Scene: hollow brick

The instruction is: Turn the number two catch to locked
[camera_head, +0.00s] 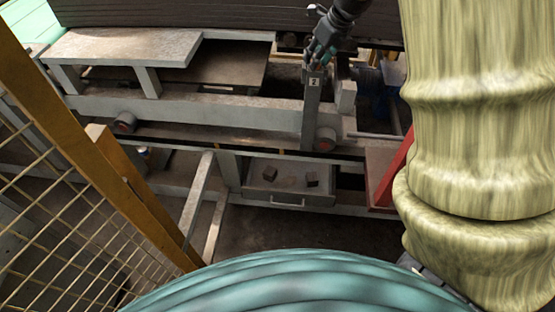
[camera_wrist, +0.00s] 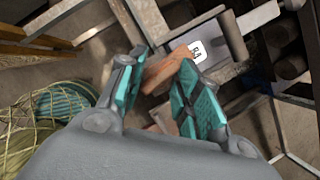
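The number two catch shows in the head view as an upright grey bar (camera_head: 311,115) on the side of the metal frame. Its white label with a "2" (camera_head: 314,82) is near the top. My gripper (camera_head: 318,62) is just above that label, pointing down. In the wrist view the label (camera_wrist: 197,51) lies just beyond the right finger, on a grey metal part (camera_wrist: 236,40). My gripper (camera_wrist: 155,85) has its two teal-padded fingers apart. A brown bar-like piece (camera_wrist: 160,72) shows between and beyond them; I cannot tell whether they touch it.
A grey bench-like plate (camera_head: 125,47) and a long beam (camera_head: 190,108) lie left of the catch. A drawer-like tray (camera_head: 285,197) with small dark blocks is below. A yellow post with mesh (camera_head: 85,150) stands at left, and a red part (camera_head: 394,168) at right.

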